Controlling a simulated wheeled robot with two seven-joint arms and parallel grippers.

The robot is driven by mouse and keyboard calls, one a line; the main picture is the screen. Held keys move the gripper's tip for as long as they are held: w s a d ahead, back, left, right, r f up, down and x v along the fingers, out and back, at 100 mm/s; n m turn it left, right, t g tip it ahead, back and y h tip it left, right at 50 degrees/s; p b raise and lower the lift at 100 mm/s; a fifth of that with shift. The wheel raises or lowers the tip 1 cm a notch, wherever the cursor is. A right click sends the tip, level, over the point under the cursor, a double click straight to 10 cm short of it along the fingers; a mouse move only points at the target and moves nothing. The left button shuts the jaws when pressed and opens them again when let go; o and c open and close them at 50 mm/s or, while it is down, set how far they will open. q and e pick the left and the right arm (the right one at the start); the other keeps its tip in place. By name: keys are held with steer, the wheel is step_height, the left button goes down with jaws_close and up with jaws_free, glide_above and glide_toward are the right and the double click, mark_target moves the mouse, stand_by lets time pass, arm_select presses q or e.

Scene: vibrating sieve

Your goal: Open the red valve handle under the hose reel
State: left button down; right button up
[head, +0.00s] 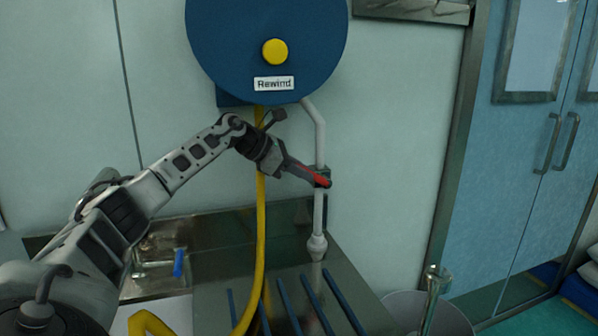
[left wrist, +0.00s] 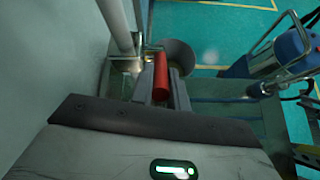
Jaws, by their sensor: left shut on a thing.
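The red valve handle (head: 320,180) sits on the white pipe (head: 320,150) below the blue hose reel (head: 265,25). My left gripper (head: 300,170) reaches it from the left and is shut on the handle. In the left wrist view the red handle (left wrist: 160,78) lies between the two fingers of my left gripper (left wrist: 162,92), with the white pipe (left wrist: 117,25) just behind on the left. The fingers hide part of the handle. My right gripper is in neither view.
A yellow hose (head: 261,220) hangs from the reel, behind my left arm. A metal sink counter (head: 215,300) with dark bars stands below. A grey bin (head: 400,305) is to its right; it also shows in the left wrist view (left wrist: 178,55). Blue double doors (head: 520,150) are at the right.

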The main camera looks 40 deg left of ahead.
arm_select(q)
steer(key=shift+r, duration=0.1)
stand_by(0.4)
steer(key=c, duration=1.4)
jaws_free()
steer(key=shift+o, duration=0.2)
